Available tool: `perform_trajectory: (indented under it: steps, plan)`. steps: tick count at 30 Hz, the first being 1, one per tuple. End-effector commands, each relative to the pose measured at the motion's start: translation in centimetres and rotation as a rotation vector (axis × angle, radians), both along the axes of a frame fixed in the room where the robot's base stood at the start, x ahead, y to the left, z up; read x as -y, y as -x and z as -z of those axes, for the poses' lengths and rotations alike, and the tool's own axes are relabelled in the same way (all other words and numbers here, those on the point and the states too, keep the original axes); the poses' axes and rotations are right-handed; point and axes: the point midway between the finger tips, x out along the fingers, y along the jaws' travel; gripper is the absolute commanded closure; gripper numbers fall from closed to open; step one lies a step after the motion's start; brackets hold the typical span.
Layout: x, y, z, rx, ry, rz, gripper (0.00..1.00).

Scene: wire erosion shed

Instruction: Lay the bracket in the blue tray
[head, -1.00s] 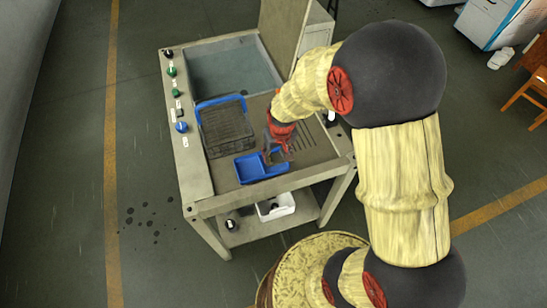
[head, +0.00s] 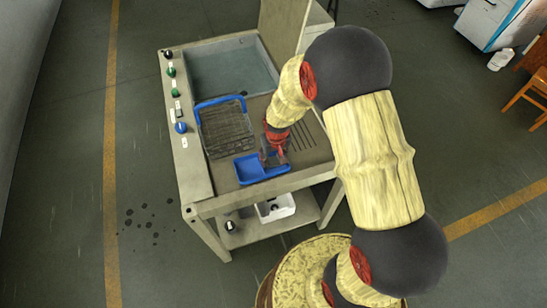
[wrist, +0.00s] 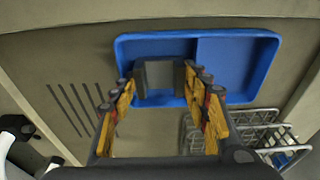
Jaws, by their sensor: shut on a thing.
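The blue tray (head: 247,174) lies on the front part of the machine's table in the head view. It fills the upper part of the wrist view (wrist: 240,65), where a divider splits it into two compartments. My gripper (head: 273,160) is at the tray's right end in the head view. In the wrist view my gripper (wrist: 163,88) is shut on the grey, blocky bracket (wrist: 161,76). The bracket shows over the left compartment; I cannot tell whether it touches the tray floor. In the head view the fingers largely hide the bracket.
A wire basket (head: 227,132) with a blue handle stands behind the tray; its wires show at lower right in the wrist view (wrist: 270,138). A water-filled tank (head: 232,75) lies farther back. Slots (head: 302,136) mark the bare tabletop at right. A white bin (head: 276,208) sits below.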

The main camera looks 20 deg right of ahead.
Motion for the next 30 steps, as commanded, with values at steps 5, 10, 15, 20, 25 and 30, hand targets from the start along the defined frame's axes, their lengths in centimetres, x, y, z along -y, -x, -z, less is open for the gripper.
perform_trajectory:
  steps: [5,10,15,20,25,30]
  plan:
    - [0.0,0.0,0.3,-0.001,0.0,0.0,0.5]
    - [0.0,0.0,0.3,-0.001,0.0,0.0,0.4]
    - [0.0,0.0,0.3,-0.001,0.0,0.0,0.35]
    - [0.0,0.0,0.3,-0.001,0.0,0.0,0.35]
    - [0.0,0.0,-0.1,0.0,0.0,0.0,0.35]
    - [0.0,0.3,-2.4,0.002,0.0,0.0,0.35]
